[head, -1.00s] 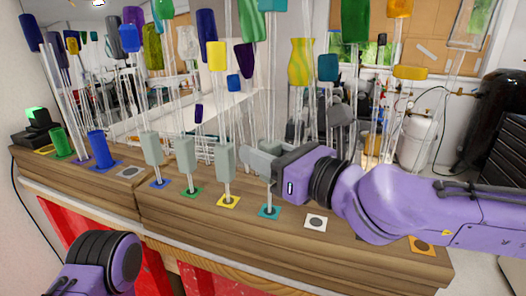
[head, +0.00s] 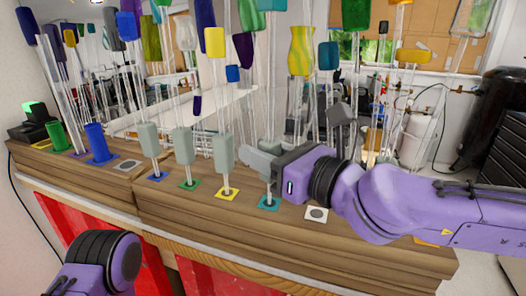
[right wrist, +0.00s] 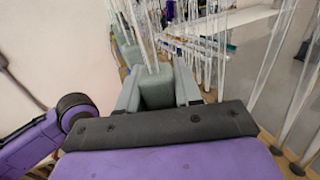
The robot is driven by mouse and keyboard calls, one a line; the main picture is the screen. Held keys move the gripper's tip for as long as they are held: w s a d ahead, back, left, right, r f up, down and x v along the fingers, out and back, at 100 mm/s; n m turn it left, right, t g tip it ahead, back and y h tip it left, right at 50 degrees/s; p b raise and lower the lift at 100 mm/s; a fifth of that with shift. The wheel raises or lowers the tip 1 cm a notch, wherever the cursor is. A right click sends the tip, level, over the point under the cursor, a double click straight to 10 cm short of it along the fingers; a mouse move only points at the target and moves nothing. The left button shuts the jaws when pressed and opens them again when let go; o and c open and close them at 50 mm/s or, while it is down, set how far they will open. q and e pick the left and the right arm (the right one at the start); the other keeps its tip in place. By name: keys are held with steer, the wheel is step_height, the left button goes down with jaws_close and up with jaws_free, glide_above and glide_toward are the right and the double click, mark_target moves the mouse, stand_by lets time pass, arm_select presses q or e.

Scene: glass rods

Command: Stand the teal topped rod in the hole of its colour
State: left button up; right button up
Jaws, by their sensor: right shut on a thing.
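The teal topped rod is a clear glass rod with a teal cap (head: 272,5) at the top edge of the head view and a grey-green grip block low down. My right gripper (head: 266,168) is shut on that block, which also shows between the fingers in the right wrist view (right wrist: 157,88). The rod looks near upright, its foot at the teal-marked hole (head: 268,204); how deep it sits I cannot tell. My left forearm shows at the lower left of the head view; its gripper is out of view.
Rods with similar blocks stand in the blue (head: 157,177), green (head: 189,185) and yellow (head: 227,194) marked holes just left. A white-marked hole (head: 316,214) to the right is empty. Many tall rods stand close behind on the wooden bench (head: 225,220).

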steer(key=o, duration=1.2)
